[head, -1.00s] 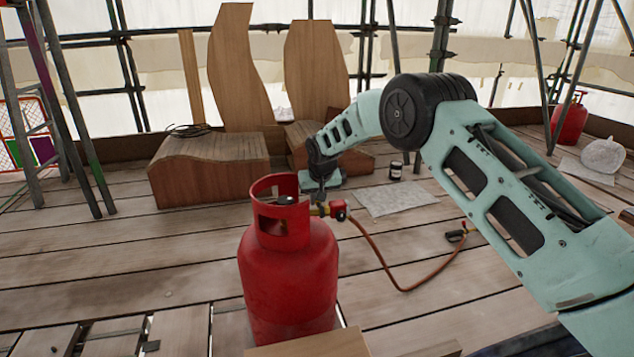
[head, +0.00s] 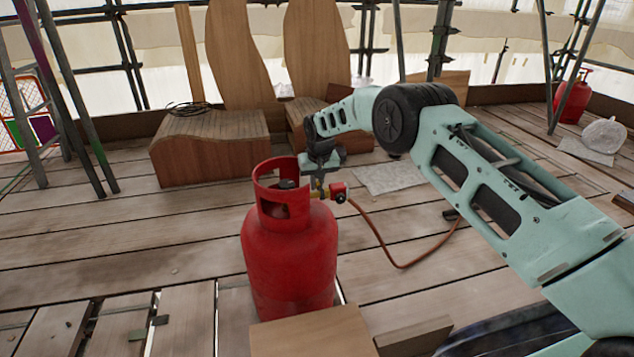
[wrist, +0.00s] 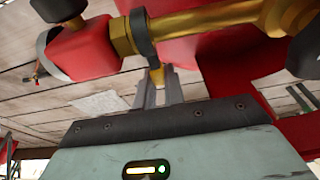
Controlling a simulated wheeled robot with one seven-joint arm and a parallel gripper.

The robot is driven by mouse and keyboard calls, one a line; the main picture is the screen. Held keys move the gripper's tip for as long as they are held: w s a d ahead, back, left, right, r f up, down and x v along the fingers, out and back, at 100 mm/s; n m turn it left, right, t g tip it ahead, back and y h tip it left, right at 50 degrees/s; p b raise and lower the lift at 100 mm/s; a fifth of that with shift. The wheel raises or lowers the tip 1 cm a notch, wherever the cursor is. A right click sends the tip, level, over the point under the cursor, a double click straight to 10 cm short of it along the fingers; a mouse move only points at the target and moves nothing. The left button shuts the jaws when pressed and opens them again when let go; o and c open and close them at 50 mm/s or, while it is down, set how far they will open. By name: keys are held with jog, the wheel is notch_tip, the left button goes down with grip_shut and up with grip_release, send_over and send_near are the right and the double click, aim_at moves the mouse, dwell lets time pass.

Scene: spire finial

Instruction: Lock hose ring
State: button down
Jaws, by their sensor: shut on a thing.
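A red gas cylinder (head: 290,255) stands upright on the planks, with an open red collar around its valve. A brass fitting (wrist: 195,25) runs from the valve to a red regulator block (wrist: 83,50), which also shows in the head view (head: 338,192). A dark hose ring (wrist: 142,38) sits around the brass fitting, with a small brass tab (wrist: 157,76) pointing down toward my fingers. My gripper (wrist: 159,92) is shut on this tab, just below the fitting. In the head view my gripper (head: 319,186) is beside the collar, its fingertips too small to make out.
An orange hose (head: 375,235) runs from the regulator across the planks and passes behind my arm. Wooden blocks (head: 210,150) and tall panels stand behind. A board (head: 310,340) lies in front of the cylinder. A second red cylinder (head: 572,100) stands at the far right.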

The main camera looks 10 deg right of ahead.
jog(key=c, duration=1.5)
grip_release()
jog(key=p+v, duration=0.4)
jog(key=v, duration=1.3)
jog(key=shift+r+p, duration=0.15)
jog(key=shift+p, duration=0.2)
